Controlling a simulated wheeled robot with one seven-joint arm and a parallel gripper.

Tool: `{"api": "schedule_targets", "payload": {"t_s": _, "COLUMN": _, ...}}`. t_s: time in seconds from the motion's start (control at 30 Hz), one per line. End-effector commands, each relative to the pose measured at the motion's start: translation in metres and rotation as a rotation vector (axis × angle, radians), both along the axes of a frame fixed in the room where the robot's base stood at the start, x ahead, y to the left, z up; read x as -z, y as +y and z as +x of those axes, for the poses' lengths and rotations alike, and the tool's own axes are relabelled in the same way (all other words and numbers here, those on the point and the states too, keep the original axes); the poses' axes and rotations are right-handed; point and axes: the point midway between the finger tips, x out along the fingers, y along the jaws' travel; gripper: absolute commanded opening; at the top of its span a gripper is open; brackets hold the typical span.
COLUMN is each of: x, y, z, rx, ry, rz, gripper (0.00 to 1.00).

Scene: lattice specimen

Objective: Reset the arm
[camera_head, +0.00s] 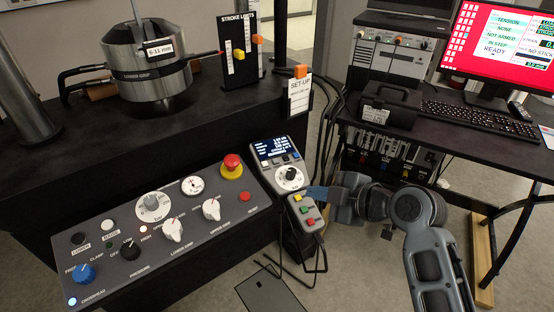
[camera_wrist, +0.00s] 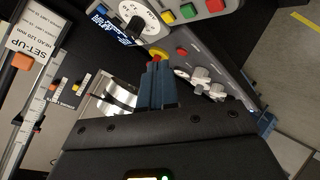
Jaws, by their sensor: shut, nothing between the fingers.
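My gripper (camera_head: 318,193) is at the right end of the control console, by the handset (camera_head: 291,178) with a dial and a blue screen. Its blue-grey fingers show closed together with nothing held in the wrist view (camera_wrist: 158,72). In the head view the fingers are just above a small button box (camera_head: 305,212) with red, yellow and green buttons; I cannot tell whether they touch it. My arm reaches in from the lower right, bent at the elbow.
The console (camera_head: 130,262) carries knobs and a red emergency button (camera_head: 232,163). A metal lower grip (camera_head: 150,75) stands on the black table behind. A desk at right holds a monitor (camera_head: 500,45), keyboard (camera_head: 480,120) and black case (camera_head: 391,105). Cables hang below the button box.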

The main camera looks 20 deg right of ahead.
Motion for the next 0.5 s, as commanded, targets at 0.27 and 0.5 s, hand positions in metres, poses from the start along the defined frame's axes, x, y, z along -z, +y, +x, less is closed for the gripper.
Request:
{"api": "schedule_targets", "payload": {"t_s": 0.27, "x": 0.019, "y": -0.006, "z": -0.022, "rx": 0.076, "ry": 0.031, "rz": 0.023, "gripper": 0.00}}
{"api": "schedule_targets", "payload": {"t_s": 0.5, "x": 0.059, "y": -0.022, "z": -0.098, "rx": 0.321, "ry": 0.079, "rz": 0.119, "gripper": 0.00}}
